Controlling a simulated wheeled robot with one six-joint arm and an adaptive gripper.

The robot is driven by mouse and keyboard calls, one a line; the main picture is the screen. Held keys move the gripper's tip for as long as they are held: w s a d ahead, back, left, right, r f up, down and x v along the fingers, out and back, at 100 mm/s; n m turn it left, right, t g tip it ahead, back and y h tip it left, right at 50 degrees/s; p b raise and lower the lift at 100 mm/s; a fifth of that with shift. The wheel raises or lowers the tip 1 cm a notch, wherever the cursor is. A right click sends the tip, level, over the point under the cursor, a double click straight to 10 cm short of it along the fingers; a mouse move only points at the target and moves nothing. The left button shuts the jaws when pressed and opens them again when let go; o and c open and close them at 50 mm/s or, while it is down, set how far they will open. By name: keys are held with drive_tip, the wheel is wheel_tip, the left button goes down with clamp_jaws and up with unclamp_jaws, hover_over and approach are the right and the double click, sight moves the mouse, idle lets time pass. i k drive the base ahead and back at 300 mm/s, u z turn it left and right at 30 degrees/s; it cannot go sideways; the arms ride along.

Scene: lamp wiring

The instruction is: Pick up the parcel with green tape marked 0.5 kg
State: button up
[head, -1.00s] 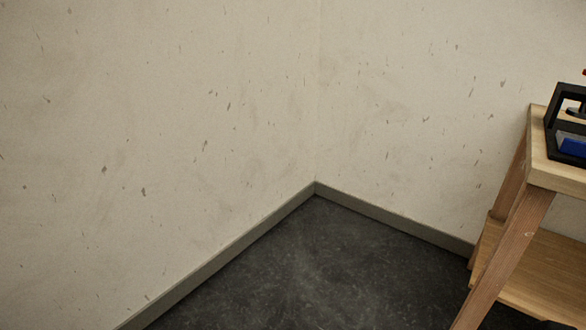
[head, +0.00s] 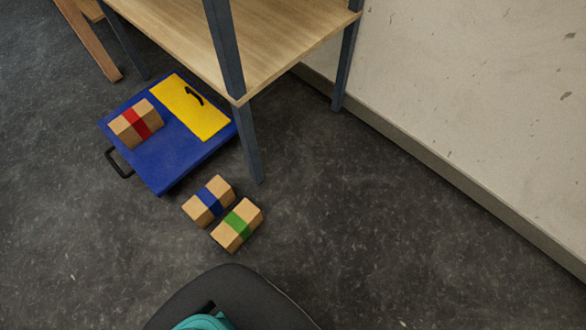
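The parcel with green tape (head: 237,224) is a small brown box lying on the dark floor in the head view, left of centre. No weight marking is readable on it. A parcel with blue tape (head: 209,201) lies close beside it, up and to the left. A parcel with red tape (head: 135,123) sits on a blue flat platform (head: 165,165) with a black handle. My gripper is not in view.
A wooden table with grey-blue legs (head: 251,140) stands just behind the parcels. A yellow plate (head: 189,106) with a black curved mark lies on the blue platform. A dark rounded object with teal items (head: 235,297) fills the bottom edge. Floor to the right is clear up to the wall (head: 500,120).

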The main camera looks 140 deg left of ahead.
sight(239, 225)
drive_tip(key=z, duration=3.5)
drive_tip(key=k, duration=1.6)
drive_tip(key=z, duration=1.3)
